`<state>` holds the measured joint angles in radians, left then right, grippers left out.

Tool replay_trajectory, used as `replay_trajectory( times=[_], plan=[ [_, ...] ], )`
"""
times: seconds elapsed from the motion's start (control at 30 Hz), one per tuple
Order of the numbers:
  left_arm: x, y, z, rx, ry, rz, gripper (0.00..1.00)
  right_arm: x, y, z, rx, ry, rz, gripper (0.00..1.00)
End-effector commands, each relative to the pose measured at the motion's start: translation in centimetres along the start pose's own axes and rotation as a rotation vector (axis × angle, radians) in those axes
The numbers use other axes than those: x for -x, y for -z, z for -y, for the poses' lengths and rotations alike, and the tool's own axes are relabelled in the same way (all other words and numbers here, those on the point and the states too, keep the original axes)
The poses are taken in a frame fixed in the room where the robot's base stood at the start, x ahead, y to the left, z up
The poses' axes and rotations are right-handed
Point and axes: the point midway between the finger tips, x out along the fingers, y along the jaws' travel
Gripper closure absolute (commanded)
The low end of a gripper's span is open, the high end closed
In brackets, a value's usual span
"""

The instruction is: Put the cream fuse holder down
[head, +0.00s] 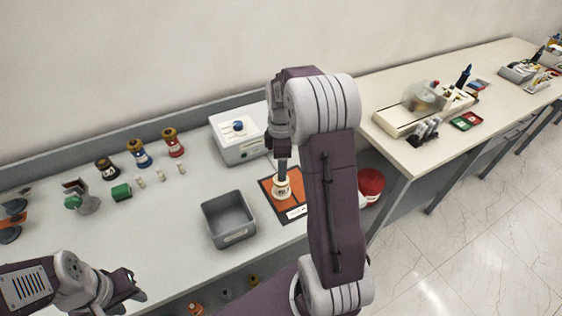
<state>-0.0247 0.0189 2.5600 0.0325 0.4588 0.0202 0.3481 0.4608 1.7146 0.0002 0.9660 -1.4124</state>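The cream fuse holder (281,190) is a small round cream piece on the orange mat (268,186), right of the grey bin. My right gripper (282,174) points straight down over it, its fingertips at or just above the holder's top. The fingers are seen edge-on and partly overlap the holder, so I cannot tell whether they grip it. My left gripper (135,286) is low at the left, over the bench's front edge, with fingers apart and nothing seen between them.
A grey bin (228,219) stands left of the mat. A white box with a blue knob (238,138) is behind it. Several spools, a green cylinder (121,192) and small cream pieces are to the left. A second bench (440,150) with parts is at right.

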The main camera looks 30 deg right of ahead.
Motion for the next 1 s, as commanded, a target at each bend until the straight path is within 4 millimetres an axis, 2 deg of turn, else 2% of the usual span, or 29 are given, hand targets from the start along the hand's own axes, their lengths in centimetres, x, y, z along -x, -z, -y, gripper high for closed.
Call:
replay_trajectory(
  times=[0.17,0.27,0.37,0.5,0.6,0.7,0.8,1.0],
  plan=[
    [0.0,0.0,0.0,0.000,0.000,0.000,0.64,0.8,0.0,0.0,0.000,-0.001,0.000,0.31],
    [0.0,0.0,0.0,0.000,0.000,0.000,0.64,0.6,0.9,1.1,-0.058,-0.005,-0.003,0.31],
    [0.0,0.0,0.0,0.000,0.000,0.000,0.64,-0.1,3.2,4.9,-0.277,-0.020,-0.016,0.31],
    [0.0,0.0,0.0,0.000,0.000,0.000,0.64,-1.6,5.6,11.8,-0.676,-0.041,-0.056,0.31],
    [0.0,0.0,0.0,0.000,0.000,0.000,0.64,-2.6,5.9,15.7,-0.902,-0.044,-0.084,0.31],
    [0.0,0.0,0.0,0.000,0.000,0.000,0.64,-3.2,5.8,17.9,-1.037,-0.041,-0.100,0.31],
    [0.0,0.0,0.0,0.000,0.000,0.000,0.64,-3.4,5.8,18.5,-1.085,-0.040,-0.106,0.31],
    [0.0,0.0,0.0,0.000,0.000,0.000,0.64,-3.4,5.7,18.5,-1.088,-0.039,-0.105,0.31]
  ],
)
